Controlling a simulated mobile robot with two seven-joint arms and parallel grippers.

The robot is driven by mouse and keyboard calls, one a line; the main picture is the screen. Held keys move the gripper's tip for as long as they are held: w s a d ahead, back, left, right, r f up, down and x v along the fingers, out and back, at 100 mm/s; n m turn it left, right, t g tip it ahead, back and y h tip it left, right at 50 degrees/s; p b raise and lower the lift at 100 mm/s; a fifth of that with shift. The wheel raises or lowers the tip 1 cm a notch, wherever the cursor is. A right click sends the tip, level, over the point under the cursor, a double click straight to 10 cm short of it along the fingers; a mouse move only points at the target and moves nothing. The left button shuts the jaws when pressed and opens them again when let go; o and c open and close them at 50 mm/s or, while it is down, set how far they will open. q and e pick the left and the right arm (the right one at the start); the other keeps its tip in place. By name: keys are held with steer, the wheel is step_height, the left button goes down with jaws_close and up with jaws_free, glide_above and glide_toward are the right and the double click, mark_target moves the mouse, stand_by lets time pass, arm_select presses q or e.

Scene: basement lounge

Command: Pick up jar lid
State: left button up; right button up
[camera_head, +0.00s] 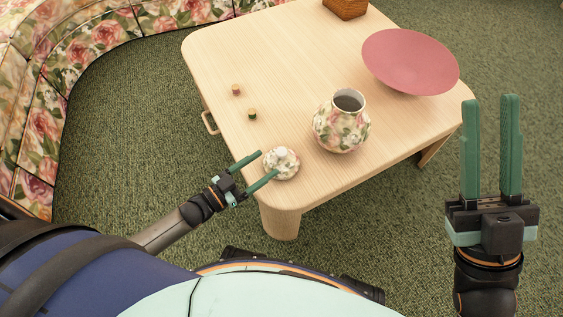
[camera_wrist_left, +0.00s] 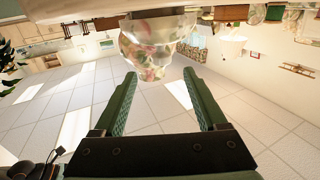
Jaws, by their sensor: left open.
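The floral jar lid (camera_head: 284,164), white with pink and green print and a pale knob, lies on the wooden table (camera_head: 285,65) near its front left corner. My left gripper (camera_head: 268,162) is open at the lid's left side, its fingertips pointing toward it. In the left wrist view the lid (camera_wrist_left: 152,50) shows just beyond the spread fingertips (camera_wrist_left: 160,73), with nothing held between them. Contact cannot be told. The matching open jar (camera_head: 341,132) stands upright to the right of the lid. My right gripper (camera_head: 490,98) is open and empty at the right, away from the lid.
A pink bowl (camera_head: 410,62) sits at the table's right, with a wooden box (camera_head: 345,8) at the back. Two small cylindrical pieces (camera_head: 236,90) (camera_head: 252,114) lie left of the jar. A floral sofa (camera_head: 85,45) is at the left. The table's middle is clear.

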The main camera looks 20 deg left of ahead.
mark_target(277, 155)
arm_select(q)
steer(key=shift+x, duration=0.9)
steer(key=b+x, duration=0.2)
steer(key=x, duration=0.2)
steer(key=shift+w+f, duration=0.15)
steer(key=shift+f, duration=0.05)
steer(key=shift+w+d, duration=0.25)
steer(key=shift+w, duration=0.2)
steer(key=shift+c, duration=0.3)
jaws_close()
steer(key=shift+r, duration=0.1)
